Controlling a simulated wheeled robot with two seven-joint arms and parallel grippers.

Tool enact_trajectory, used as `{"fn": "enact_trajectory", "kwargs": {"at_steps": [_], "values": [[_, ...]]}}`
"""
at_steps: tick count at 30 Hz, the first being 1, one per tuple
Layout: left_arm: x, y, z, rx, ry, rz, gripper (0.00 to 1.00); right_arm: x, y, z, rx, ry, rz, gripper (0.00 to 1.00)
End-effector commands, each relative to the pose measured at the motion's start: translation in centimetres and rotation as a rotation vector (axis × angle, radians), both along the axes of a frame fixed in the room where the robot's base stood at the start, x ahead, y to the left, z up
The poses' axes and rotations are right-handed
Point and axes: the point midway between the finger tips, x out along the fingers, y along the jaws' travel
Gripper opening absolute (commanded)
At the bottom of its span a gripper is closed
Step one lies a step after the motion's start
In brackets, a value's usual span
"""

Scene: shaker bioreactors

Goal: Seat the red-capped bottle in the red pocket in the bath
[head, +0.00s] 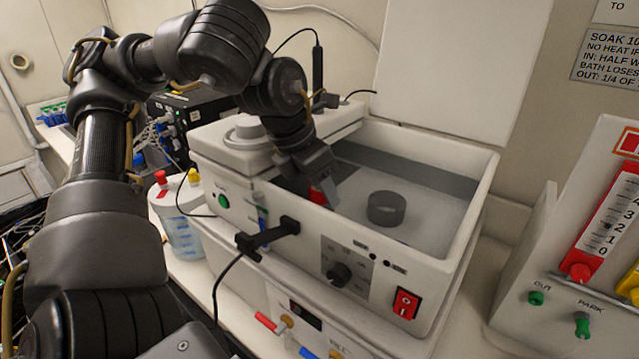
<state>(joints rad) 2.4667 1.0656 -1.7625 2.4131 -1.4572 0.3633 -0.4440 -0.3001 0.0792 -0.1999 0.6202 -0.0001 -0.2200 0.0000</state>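My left gripper (322,187) reaches down into the left end of the white bath (478,190). A small red part (317,196) shows right at its fingertips, low by the bath's front wall. I cannot tell whether this red part is a bottle cap or the red pocket, nor whether the fingers are closed on it. The gripper and the front wall hide what is below. My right gripper is out of view.
A dark grey ring (386,209) stands in the middle of the bath, with clear room around it. The raised white lid (455,65) is behind. A white rack with a red scale (610,222) stands at right.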

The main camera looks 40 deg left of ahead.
Motion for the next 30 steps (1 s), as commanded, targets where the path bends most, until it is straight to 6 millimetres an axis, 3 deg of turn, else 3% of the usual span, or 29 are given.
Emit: {"fn": "enact_trajectory", "kwargs": {"at_steps": [3,14,30], "values": [[0.0,0.0,0.0,0.0,0.0,0.0,0.58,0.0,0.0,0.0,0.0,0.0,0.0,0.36],[-0.2,0.1,0.6,0.001,-0.002,0.001,0.58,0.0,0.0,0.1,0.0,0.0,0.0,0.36],[-3.5,0.9,8.4,0.001,-0.003,0.001,0.58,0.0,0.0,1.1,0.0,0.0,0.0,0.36]]}}
